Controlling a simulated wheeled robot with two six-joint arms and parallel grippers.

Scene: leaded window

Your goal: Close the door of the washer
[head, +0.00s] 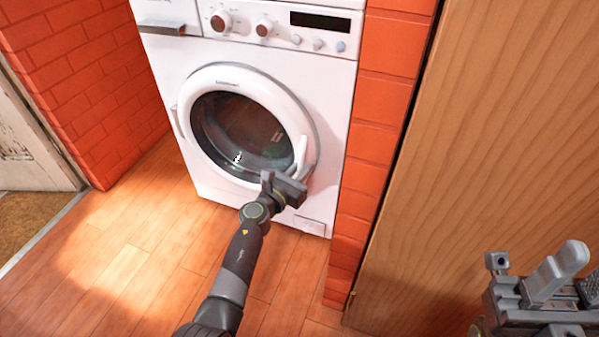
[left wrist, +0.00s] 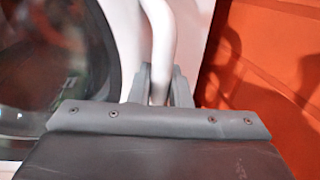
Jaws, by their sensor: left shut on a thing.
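The white washer (head: 330,90) stands against the wall in the head view. Its round door (head: 207,83) has a white ring and dark glass and sits at or very near the washer's front; I cannot tell whether a small gap is left. My left gripper (head: 292,178) is at the lower right of the door, shut on the white door handle (head: 301,150). In the left wrist view the handle (left wrist: 161,40) runs down between the fingers of my left gripper (left wrist: 161,88). My right gripper (head: 540,285) is at the lower right, away from the washer, its jaws unclear.
An orange brick pillar (head: 381,95) stands right of the washer, with a wooden panel (head: 490,130) beside it. A brick wall (head: 75,75) is on the left. The wooden floor (head: 120,260) in front is clear.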

